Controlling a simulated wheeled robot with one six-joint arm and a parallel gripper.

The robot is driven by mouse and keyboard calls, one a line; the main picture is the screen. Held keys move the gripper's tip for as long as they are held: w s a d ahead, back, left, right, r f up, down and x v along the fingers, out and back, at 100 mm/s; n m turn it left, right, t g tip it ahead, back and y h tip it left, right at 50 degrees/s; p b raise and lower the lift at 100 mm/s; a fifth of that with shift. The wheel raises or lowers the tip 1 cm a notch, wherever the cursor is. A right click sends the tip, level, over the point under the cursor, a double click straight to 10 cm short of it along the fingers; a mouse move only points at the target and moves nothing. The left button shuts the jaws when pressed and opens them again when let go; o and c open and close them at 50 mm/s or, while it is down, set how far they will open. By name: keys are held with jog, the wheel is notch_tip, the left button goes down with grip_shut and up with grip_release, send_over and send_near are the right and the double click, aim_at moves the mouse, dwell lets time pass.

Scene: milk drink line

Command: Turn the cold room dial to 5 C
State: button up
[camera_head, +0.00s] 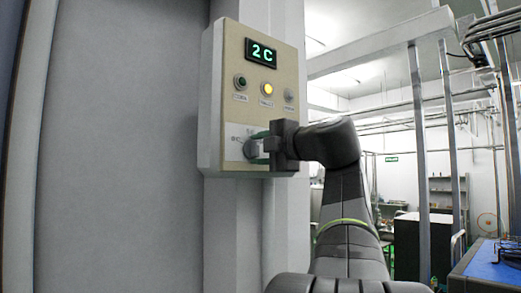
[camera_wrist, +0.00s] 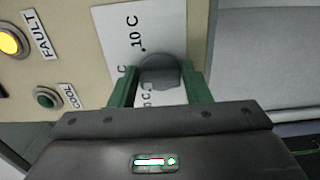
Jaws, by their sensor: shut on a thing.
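The control panel (camera_head: 215,100) is a beige box on a grey wall. Its display (camera_head: 262,53) reads 2 C in green. The dial (camera_head: 251,149) is a grey knob on a white scale plate low on the panel; it also shows in the wrist view (camera_wrist: 160,70). My gripper (camera_head: 264,147) is shut on the dial, with its green fingers (camera_wrist: 158,88) on either side of the knob. The wrist view shows a 10 C mark (camera_wrist: 133,32) on the plate. Other marks are partly hidden by the knob and gripper, and the pointer's direction is not clear.
A yellow lit FAULT lamp (camera_head: 267,88) and a dark green COOL lamp (camera_head: 240,81) sit above the dial. A third small fitting (camera_head: 289,95) is at their right. Metal posts (camera_head: 420,150) and a blue-topped table (camera_head: 490,265) stand off to the right.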

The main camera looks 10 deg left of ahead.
jog(key=o, duration=0.8)
jog(key=shift+o, duration=0.2)
jog(key=b+v, duration=0.2)
jog(key=v, duration=1.2)
jog(key=shift+b, duration=0.4)
jog(key=shift+w+a, duration=0.15)
jog(key=shift+a, duration=0.05)
jog(key=p+x, duration=0.2)
jog(key=x, duration=1.1)
jog(key=shift+w+a+p, duration=0.15)
jog(key=shift+a+p, duration=0.1)
jog(key=shift+p, duration=0.15)
